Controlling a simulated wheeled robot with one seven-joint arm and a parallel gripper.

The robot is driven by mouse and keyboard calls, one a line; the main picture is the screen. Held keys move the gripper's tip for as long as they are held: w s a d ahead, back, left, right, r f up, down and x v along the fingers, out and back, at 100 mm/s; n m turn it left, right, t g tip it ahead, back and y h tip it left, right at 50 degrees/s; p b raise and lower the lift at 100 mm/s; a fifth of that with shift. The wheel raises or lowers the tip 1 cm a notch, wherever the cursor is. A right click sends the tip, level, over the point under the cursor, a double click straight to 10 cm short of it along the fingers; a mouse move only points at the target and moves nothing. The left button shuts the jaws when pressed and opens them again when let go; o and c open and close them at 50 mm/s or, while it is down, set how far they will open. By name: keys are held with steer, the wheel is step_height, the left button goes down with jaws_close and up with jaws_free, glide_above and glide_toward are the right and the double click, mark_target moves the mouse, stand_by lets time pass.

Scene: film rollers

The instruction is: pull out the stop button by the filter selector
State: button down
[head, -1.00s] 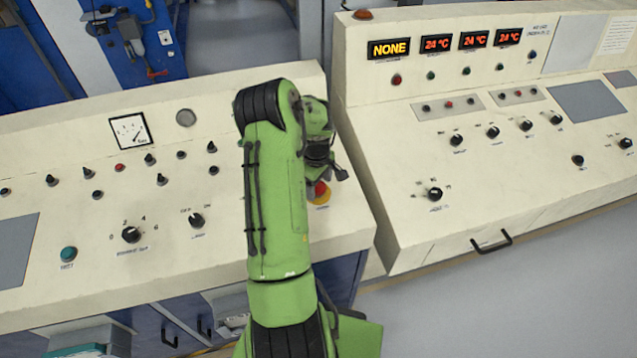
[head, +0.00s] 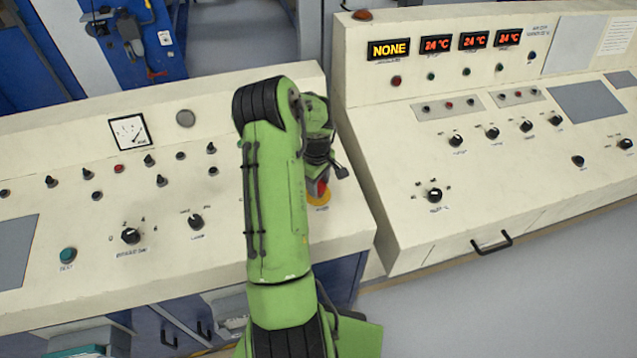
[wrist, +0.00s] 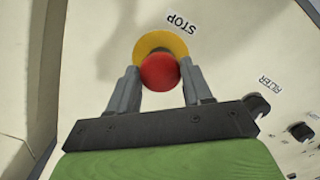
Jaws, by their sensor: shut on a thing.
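The stop button (wrist: 160,73) is a red round cap on a yellow ring (wrist: 172,42), with the printed word STOP beside it. In the head view the button (head: 318,188) shows only partly at the right edge of my green arm. My gripper (wrist: 159,68) has one grey finger on each side of the red cap and is shut on it. The filter selector (wrist: 256,105), a black knob beside a FILTER label, stands to the right of my gripper in the wrist view. In the head view my arm seems to hide it.
The left cream console (head: 90,220) carries several knobs, switches and a gauge (head: 129,131). A dark knob (head: 196,222) stands left of my arm. A second console (head: 400,240) with lit displays stands to the right across a narrow gap.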

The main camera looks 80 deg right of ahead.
steer(key=shift+d+r, duration=0.1)
steer(key=shift+r, duration=0.1)
steer(key=shift+c, duration=2.4)
jaws_free()
step_height(320, 180, up, 16)
steer(key=a, duration=0.1)
steer(key=shift+w+f+p, duration=0.15)
steer(key=shift+p, duration=0.25)
steer(key=shift+a, duration=0.1)
